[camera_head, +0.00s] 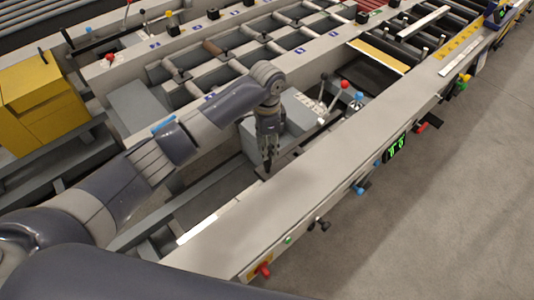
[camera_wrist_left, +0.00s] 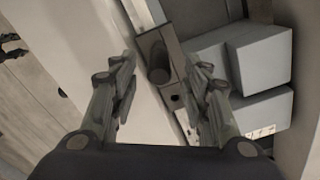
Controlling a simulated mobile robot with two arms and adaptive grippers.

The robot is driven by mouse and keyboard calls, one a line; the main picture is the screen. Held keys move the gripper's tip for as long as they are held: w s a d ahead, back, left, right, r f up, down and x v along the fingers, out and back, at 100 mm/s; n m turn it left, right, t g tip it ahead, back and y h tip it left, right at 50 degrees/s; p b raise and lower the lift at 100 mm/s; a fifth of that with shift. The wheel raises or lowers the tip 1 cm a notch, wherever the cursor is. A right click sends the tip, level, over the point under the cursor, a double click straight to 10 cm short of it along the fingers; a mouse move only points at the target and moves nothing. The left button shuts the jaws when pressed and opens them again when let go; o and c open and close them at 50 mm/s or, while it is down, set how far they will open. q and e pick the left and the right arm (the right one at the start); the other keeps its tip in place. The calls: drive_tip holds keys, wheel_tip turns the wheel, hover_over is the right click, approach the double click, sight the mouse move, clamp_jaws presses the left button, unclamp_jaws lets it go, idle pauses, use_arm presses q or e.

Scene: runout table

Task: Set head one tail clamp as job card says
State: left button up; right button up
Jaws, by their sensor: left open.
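My left gripper (camera_head: 268,165) hangs fingers down over the inner edge of the long grey front rail, beside a grey block-shaped housing (camera_head: 290,120). In the left wrist view the left gripper (camera_wrist_left: 163,75) is open. A dark round knob or rod end (camera_wrist_left: 155,58) on a brown-grey bracket shows between its fingers, with no clear grip on it. I cannot tell which part is the tail clamp, and no job card is readable. My right gripper is not in view.
The front rail (camera_head: 330,160) carries a green-lit display (camera_head: 396,147), a blue knob (camera_head: 360,189), a red handle (camera_head: 430,123) and a red knob (camera_head: 263,270). Roller frames lie behind. A yellow box (camera_head: 40,100) stands at left. Grey floor (camera_head: 450,210) is clear at right.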

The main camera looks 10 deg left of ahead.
use_arm(q)
drive_tip(key=shift+r, duration=2.2)
